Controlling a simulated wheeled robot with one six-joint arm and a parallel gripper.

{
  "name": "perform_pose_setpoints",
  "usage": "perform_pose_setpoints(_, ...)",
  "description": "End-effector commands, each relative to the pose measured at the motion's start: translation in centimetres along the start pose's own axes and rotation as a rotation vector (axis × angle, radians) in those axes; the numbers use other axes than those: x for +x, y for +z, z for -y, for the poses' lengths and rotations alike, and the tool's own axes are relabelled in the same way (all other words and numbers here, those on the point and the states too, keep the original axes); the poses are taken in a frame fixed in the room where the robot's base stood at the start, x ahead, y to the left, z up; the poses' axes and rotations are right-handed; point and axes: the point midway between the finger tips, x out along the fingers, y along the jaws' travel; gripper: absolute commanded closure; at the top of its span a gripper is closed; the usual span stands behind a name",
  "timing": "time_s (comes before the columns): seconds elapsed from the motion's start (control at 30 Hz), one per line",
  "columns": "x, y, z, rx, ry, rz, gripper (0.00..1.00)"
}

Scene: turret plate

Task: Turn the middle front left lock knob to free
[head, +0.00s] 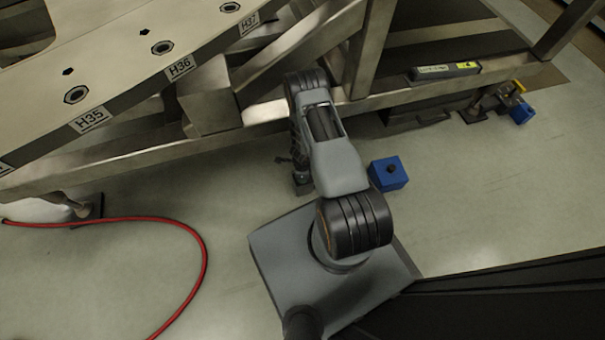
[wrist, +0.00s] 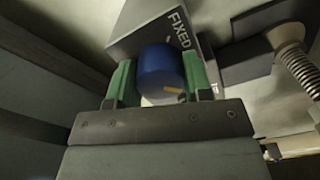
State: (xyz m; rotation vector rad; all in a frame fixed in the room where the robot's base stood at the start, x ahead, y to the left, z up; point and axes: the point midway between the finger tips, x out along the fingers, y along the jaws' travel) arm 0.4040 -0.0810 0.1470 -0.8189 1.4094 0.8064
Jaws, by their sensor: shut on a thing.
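In the wrist view, a round blue knob (wrist: 160,65) sits on a dark grey housing (wrist: 138,36) with a white "FIXED" label (wrist: 180,30). My gripper (wrist: 159,77) is shut on the knob, with one green finger pad against its left side and one against its right. A small orange-yellow mark (wrist: 173,90) on the knob's near face lies toward the lower right. The word "FREE" is not visible. In the head view my arm reaches up to the frame, and I cannot make out the knob or the fingers there.
A metal frame (head: 205,95) carries a plate with labels H35 to H37. A blue box (head: 388,173) stands on the floor right of my arm. Another blue piece (head: 521,113) is farther right. A red hose (head: 203,250) curves at left. A bolt with a spring (wrist: 298,68) stands right of the knob.

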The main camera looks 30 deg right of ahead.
Motion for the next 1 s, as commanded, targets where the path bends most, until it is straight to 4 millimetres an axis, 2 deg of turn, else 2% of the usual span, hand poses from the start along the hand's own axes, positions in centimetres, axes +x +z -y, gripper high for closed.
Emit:
perform_pose_setpoints(0.33, -0.01, -0.06, 0.09, 0.005, -0.002, -0.001, 0.78)
perform_pose_setpoints(0.37, -0.01, -0.06, 0.09, 0.005, -0.002, -0.001, 0.52)
perform_pose_setpoints(0.6, -0.01, 0.0, 0.03, 0.003, -0.001, 0.0, 0.29)
perform_pose_setpoints(1.0, -0.52, 0.02, 0.02, 0.002, 0.0, 0.0, 0.28)
